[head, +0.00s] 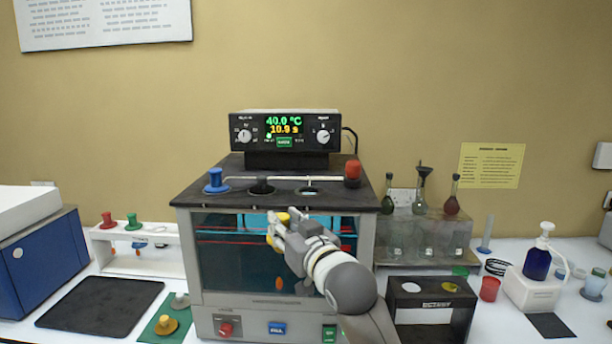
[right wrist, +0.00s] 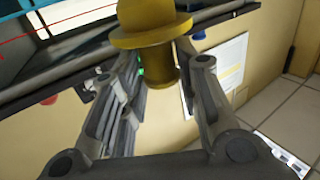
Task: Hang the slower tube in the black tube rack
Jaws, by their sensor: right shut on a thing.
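My right gripper (head: 277,226) is in front of the glass window of the bath (head: 230,250). It is shut on a tube with a yellow cap (head: 283,217). In the right wrist view the yellow cap (right wrist: 150,30) sits between the fingers, its flange above them. Below the gripper an orange bulb (head: 279,286) shows, apparently the lower end of this tube; the glass between is hard to make out. My left gripper is not in view.
The bath top carries a blue cap (head: 215,180), a black cap (head: 261,186) and a red cap (head: 352,170). A white rack (head: 160,268) with capped tubes stands left. Flasks (head: 420,198) stand behind the black rack; a red cup (head: 489,288) and dispenser bottle (head: 538,260) are to its right.

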